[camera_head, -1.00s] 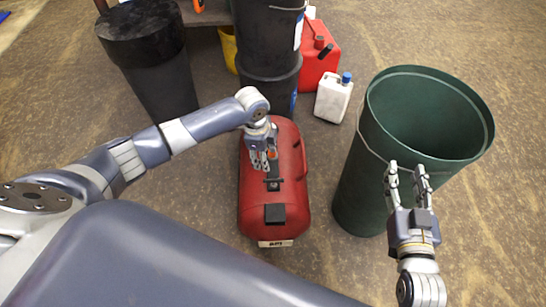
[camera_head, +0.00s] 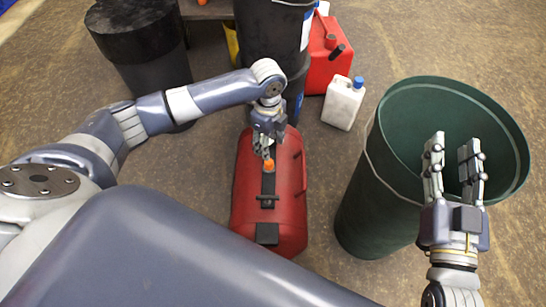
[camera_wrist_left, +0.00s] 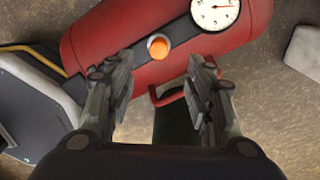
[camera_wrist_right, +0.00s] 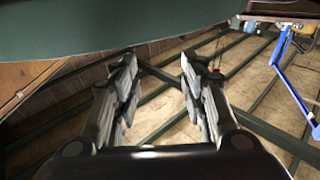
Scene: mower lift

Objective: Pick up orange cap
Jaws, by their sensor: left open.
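The small orange cap (camera_head: 268,164) sits on a fitting on top of the red tank (camera_head: 285,215). In the left wrist view the cap (camera_wrist_left: 158,47) is round, beside a white dial gauge (camera_wrist_left: 215,12). My left gripper (camera_head: 263,147) is over the tank, close to the cap. In the left wrist view its two fingers (camera_wrist_left: 162,72) are apart with nothing between them, and the cap lies just beyond the fingertips. My right gripper (camera_head: 456,148) is open and empty, over the green bin.
The green bin (camera_head: 385,210) stands right of the tank. A white jug (camera_head: 342,103) with a blue cap, a red fuel can (camera_head: 328,65), dark stacked buckets (camera_head: 270,30) and a black-lidded bin (camera_head: 140,45) stand behind. Floor between tank and green bin is clear.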

